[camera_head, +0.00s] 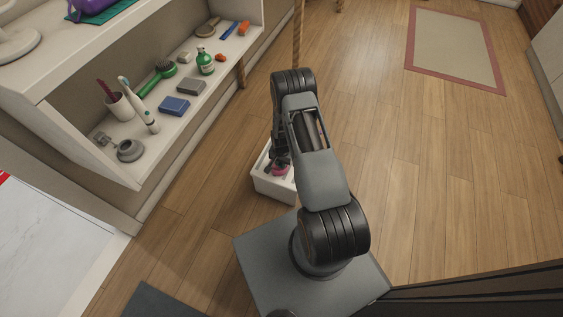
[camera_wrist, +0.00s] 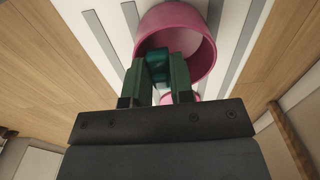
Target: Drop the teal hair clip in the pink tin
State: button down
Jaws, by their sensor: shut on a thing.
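The pink tin (camera_wrist: 205,62) is round and open at the top in the wrist view. A small part of it shows in the head view (camera_head: 279,171), mostly hidden by my arm. My gripper (camera_wrist: 160,68) is shut on the teal hair clip (camera_wrist: 158,60), which sits between its green fingers. In the wrist view the clip and fingertips overlap the tin's near rim and opening. How high they are above the tin I cannot tell. My gripper (camera_head: 278,157) is dark and partly hidden in the head view.
The tin stands in a white crate (camera_head: 272,189) on the wood floor. Open floor lies to the right.

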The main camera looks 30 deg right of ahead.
jog(key=c, duration=1.2)
grip_release()
jog(key=shift+s+f, duration=0.15)
jog(key=shift+f, duration=0.45)
jog(key=o, duration=0.3)
jog(key=shift+d, duration=0.1)
notch_tip(320, 180, up, 15)
jog(key=p, duration=0.5)
